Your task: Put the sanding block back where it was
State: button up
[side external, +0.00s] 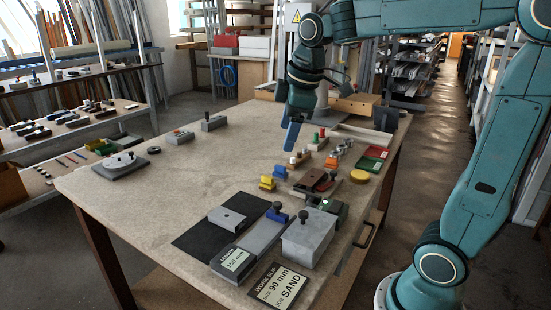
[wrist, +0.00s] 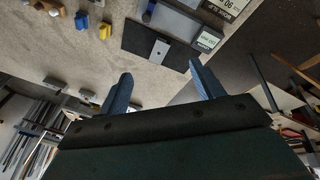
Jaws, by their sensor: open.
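My gripper (side external: 291,137) hangs above the middle of the table in the side view, clear of the things below. Its two blue fingers are spread apart with nothing between them in the wrist view (wrist: 162,85). A flat light-grey block (side external: 227,217) with a small dark spot lies on a black mat (side external: 195,243). It also shows in the wrist view (wrist: 158,52). Two small grey blocks with knobs, one left (side external: 180,137) and one right (side external: 213,123), stand at the far left. I cannot tell for certain which piece is the sanding block.
A work slip (side external: 280,286) reads 90 mm, SAND. The table's left middle is mostly clear.

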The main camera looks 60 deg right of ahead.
jog(key=s+a+f+m+t, duration=0.1)
jog(key=s+a+f+m, duration=0.1)
jog(key=s, duration=0.5)
jog(key=s+a+f+m+t, duration=0.1)
jog(key=s+a+m, duration=0.3)
jog(key=s, duration=0.4)
jog(key=shift+s+f+m+y, duration=0.3)
jog(key=shift+f+m, duration=0.2)
jog(key=shift+f, duration=0.4)
